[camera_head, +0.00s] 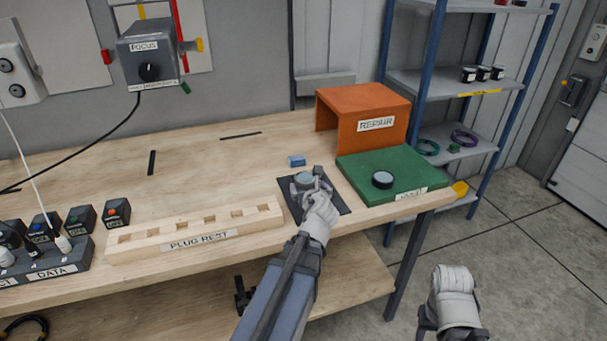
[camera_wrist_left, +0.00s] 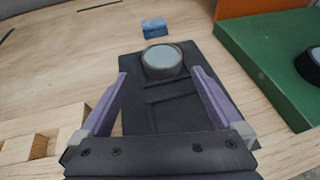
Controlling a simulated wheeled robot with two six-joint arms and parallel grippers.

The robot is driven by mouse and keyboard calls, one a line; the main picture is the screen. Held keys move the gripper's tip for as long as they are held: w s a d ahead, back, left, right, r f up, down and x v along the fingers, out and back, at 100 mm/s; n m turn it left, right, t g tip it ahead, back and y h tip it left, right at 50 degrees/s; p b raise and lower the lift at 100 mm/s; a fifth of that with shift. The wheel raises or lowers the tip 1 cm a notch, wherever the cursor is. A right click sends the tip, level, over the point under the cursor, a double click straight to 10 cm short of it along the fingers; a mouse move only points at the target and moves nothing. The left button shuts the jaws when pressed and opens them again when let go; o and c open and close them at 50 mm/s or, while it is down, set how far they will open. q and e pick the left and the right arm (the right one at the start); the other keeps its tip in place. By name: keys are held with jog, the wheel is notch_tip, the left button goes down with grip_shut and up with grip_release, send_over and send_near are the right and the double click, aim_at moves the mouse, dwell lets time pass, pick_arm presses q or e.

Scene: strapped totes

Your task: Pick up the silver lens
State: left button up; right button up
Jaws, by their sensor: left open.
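The silver lens (camera_head: 304,179) is a short round piece with a dark grey ring and a pale blue-grey face. It lies on a dark mat (camera_head: 339,209) near the table's front edge. In the left wrist view the lens (camera_wrist_left: 163,61) is just beyond and between the fingertips. My left gripper (camera_head: 313,190) is open and low over the mat; its fingers (camera_wrist_left: 160,73) are spread with nothing between them, and partly hide the lens in the head view. A second, black-rimmed lens (camera_head: 382,180) lies on the green mat (camera_head: 420,172). My right gripper (camera_head: 449,327) is cut off at the bottom edge.
A small blue block (camera_head: 297,160) sits behind the lens. A wooden plug rest (camera_head: 196,228) stands to the left. An orange REPAIR box (camera_head: 364,108) stands behind the green mat. A shelf rack (camera_head: 455,82) is at the right. The table's middle is clear.

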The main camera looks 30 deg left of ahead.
aim_at(306, 179)
pick_arm(q)
jog(key=shift+b+x, duration=1.6)
jog(key=shift+x, duration=2.4)
jog(key=shift+d+r, duration=0.1)
jog(key=shift+d, duration=0.05)
jog(key=c, duration=1.3)
jog(key=shift+r, duration=0.2)
notch_tip(306, 179, up, 10)
jog(key=p, duration=1)
jog(key=shift+f, duration=0.15)
